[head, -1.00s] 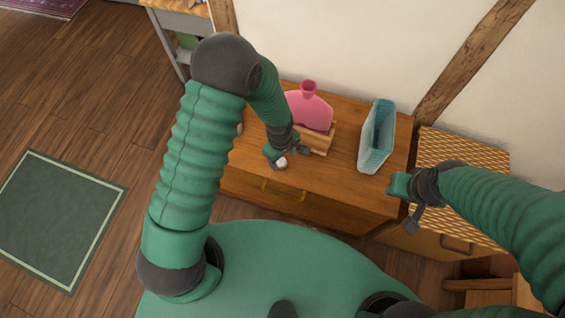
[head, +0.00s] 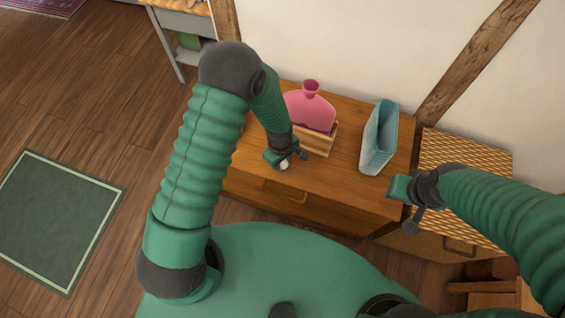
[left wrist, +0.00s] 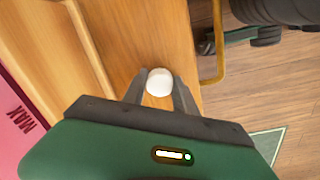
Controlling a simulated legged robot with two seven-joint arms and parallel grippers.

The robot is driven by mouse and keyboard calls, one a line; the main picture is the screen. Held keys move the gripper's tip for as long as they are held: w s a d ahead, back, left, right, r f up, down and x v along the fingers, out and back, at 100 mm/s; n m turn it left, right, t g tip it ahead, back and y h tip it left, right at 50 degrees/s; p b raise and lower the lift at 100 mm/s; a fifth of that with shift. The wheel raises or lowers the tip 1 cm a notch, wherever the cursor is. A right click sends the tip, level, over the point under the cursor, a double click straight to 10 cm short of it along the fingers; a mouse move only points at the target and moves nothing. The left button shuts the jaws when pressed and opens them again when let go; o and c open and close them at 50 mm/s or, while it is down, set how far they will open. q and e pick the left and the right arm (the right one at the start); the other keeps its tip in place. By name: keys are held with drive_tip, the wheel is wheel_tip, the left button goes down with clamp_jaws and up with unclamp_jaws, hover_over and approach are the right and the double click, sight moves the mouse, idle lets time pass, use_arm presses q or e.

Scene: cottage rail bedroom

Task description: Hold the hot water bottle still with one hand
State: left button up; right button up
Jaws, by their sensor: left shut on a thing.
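The pink hot water bottle (head: 309,112) stands upright in a wooden holder (head: 322,142) on the dresser, its neck at the top. Its side marked MAX shows at the left edge of the left wrist view (left wrist: 14,120). My left gripper (head: 286,163) is in front of the holder, apart from the bottle. It is shut on a small round white thing, which shows between its fingertips in the left wrist view (left wrist: 159,82). My right gripper (head: 404,203) is over the dresser's right front corner, away from the bottle; its jaw gap is unclear.
A light blue ribbed container (head: 379,140) stands on the dresser (head: 345,178), right of the bottle. A lower cabinet with a woven-pattern top (head: 470,165) adjoins on the right. The wall (head: 370,45) is close behind. The dresser top between holder and container is clear.

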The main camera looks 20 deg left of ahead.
use_arm(q)
clamp_jaws()
drive_tip(key=shift+r, duration=0.1)
wheel_tip(320, 180, up, 3)
drive_tip(key=shift+r+p, duration=0.2)
drive_tip(key=shift+p, duration=0.5)
drive_tip(key=s+a+r+p, duration=0.1)
drive_tip(key=s+a, duration=0.3)
drive_tip(key=s, duration=1.1)
drive_tip(key=shift+s+a+r+p, duration=0.2)
drive_tip(key=shift+p, duration=0.15)
